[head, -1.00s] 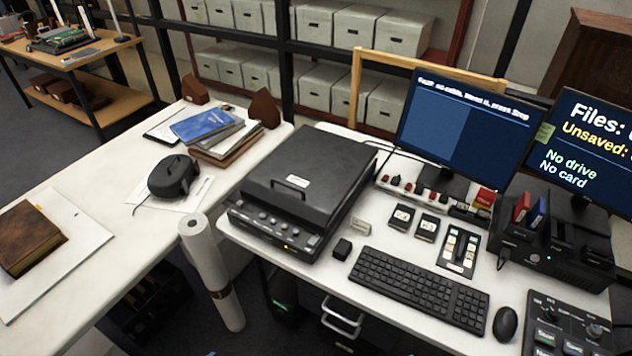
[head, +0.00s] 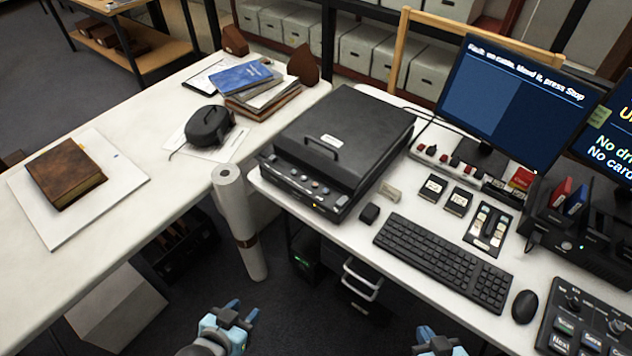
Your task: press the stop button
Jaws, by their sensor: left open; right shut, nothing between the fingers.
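The black scanner (head: 342,148) stands on the white desk with its lid closed. A control panel (head: 590,322) with labelled keys and knobs is cut off at the bottom right. I cannot make out which button is stop. My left gripper (head: 243,311) is open and empty, low in front of the desk. My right gripper (head: 438,337) is shut and empty at the bottom edge, also apart from the desk.
A keyboard (head: 443,262), mouse (head: 525,307) and small keypad (head: 488,228) lie on the desk. A power strip (head: 452,162) sits below the monitor. A white paper roll (head: 239,222) stands at the desk's left end. The left table (head: 120,225) bears a brown book (head: 66,174).

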